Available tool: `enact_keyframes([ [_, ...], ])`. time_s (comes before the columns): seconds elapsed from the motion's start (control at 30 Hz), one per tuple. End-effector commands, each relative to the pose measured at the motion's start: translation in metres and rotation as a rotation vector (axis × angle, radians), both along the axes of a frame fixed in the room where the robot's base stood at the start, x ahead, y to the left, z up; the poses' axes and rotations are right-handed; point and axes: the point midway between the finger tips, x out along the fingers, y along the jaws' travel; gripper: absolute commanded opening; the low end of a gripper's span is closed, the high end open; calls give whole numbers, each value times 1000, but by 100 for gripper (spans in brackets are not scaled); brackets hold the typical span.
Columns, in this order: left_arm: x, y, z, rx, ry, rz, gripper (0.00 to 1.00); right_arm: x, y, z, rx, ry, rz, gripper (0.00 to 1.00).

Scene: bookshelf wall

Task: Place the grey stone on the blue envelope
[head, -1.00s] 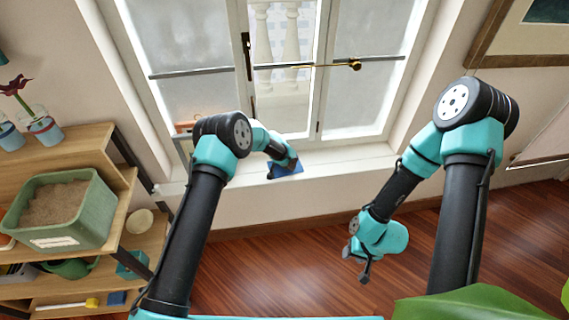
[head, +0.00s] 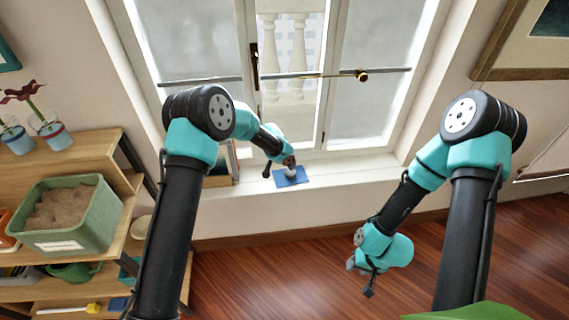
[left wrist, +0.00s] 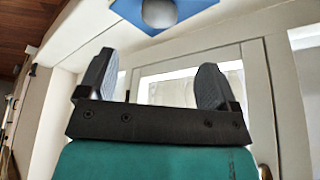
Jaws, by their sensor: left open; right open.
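The grey stone (head: 291,173) rests on the blue envelope (head: 298,182), which lies on the white window sill. In the left wrist view the stone (left wrist: 159,13) sits on the envelope (left wrist: 196,8) at the top edge, beyond the fingers and apart from them. My left gripper (head: 278,167) is just above and to the left of the stone, partly hidden behind its own wrist. It is open and empty in the left wrist view (left wrist: 153,80). My right gripper (head: 360,279) is open and empty, hanging over the wooden floor.
A framed picture (head: 224,165) leans on the sill left of my left gripper. A wooden shelf (head: 100,145) at the left holds a green sand-filled box (head: 95,228) and vases. A window with a brass-ended rod (head: 362,75) stands behind the sill. The sill's right part is clear.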

Motion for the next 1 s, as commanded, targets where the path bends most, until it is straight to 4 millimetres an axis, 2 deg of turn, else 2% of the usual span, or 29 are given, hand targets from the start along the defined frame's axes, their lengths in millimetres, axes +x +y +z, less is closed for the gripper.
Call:
enact_keyframes([
  [0.63,0,0,0,0,2,1,84,0,0,0,0,0,0,43],
  [0.73,-6,5,-5,-10,15,9,84,0,0,0,0,0,0,43],
  [0.87,-34,24,-24,-52,70,46,84,0,0,0,0,0,0,43],
  [0.97,-73,50,-45,-106,139,105,84,0,0,0,0,0,0,43],
  [1.0,-94,61,-54,-131,171,138,84,0,0,0,0,0,0,43],
])
